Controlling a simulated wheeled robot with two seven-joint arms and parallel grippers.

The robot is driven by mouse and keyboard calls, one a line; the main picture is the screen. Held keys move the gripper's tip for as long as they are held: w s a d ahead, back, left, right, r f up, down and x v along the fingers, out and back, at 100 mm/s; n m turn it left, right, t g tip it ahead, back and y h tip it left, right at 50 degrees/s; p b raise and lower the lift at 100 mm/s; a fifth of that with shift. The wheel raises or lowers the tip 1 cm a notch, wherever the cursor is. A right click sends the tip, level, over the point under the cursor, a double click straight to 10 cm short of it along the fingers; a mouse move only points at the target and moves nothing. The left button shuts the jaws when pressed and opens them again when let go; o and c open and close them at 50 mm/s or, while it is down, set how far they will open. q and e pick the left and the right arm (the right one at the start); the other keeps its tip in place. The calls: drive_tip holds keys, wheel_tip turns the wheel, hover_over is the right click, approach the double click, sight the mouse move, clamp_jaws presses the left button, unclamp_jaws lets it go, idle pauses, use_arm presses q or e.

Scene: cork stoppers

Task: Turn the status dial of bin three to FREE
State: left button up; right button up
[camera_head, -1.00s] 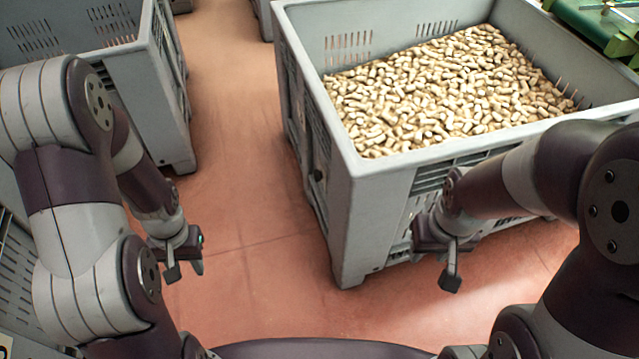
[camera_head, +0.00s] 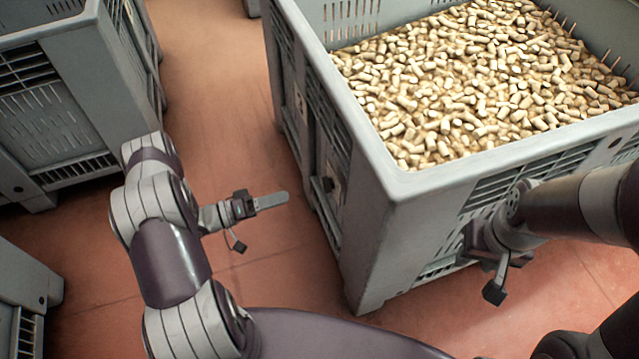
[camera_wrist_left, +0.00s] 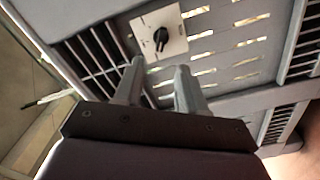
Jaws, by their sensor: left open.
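The status dial is a black knob (camera_wrist_left: 161,38) on a pale square plate (camera_wrist_left: 172,30), on the bin's slatted side in the left wrist view. The marks on the plate are too small to read. In the head view the knob (camera_head: 328,184) shows small and dark on the left side of the grey bin (camera_head: 365,225). My left gripper (camera_head: 285,197) points right towards that side, short of the dial. In the left wrist view its open, empty fingers (camera_wrist_left: 157,78) lie just below the knob. My right gripper (camera_head: 496,272) hangs by the bin's front; its fingers are unclear.
The bin is full of cork stoppers (camera_head: 470,85). Another grey bin (camera_head: 75,110) stands at the left, and part of a further one (camera_head: 25,290) at the lower left. A reddish floor aisle (camera_head: 215,90) is clear between the bins.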

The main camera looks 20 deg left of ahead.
sight(328, 185)
use_arm(q)
drive_tip(key=b+x, duration=0.1)
drive_tip(key=x, duration=0.9)
drive_tip(key=shift+w+b, duration=0.2)
drive_tip(key=shift+b, duration=0.1)
drive_tip(key=shift+d, duration=0.15)
drive_tip(key=shift+c, duration=0.3)
clamp_jaws()
